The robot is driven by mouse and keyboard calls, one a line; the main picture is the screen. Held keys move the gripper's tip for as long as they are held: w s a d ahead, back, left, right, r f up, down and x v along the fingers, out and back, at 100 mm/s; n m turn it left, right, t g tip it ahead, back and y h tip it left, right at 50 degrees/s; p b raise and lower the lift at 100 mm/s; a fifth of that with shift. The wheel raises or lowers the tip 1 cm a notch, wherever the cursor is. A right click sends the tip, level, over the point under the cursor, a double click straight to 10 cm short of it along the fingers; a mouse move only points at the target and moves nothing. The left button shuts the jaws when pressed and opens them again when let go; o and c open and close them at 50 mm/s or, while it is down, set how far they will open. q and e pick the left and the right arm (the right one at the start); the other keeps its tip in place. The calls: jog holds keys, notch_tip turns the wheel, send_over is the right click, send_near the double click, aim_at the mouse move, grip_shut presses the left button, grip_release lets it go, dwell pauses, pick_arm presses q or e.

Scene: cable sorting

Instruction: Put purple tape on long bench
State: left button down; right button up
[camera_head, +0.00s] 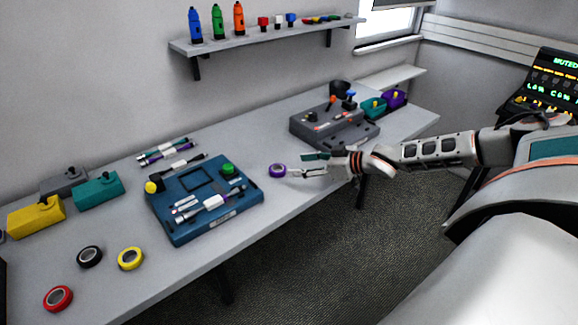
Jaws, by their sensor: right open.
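A small purple tape roll (277,170) lies on the long bench (290,205), right of the blue device. My right gripper (300,165) comes in from the right with its fingers pointing left. It is open, and its fingertips are close to the right side of the roll. I cannot tell whether a finger touches the roll. My left gripper is not in the picture.
A blue device (204,197) with cables stands left of the roll, and a grey device (334,124) stands behind the gripper. Black (90,257), yellow (131,258) and red (58,298) tape rolls lie at the front left. A shelf (265,36) hangs above.

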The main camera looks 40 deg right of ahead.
jog(key=shift+v, duration=1.75)
jog(key=shift+a, duration=0.1)
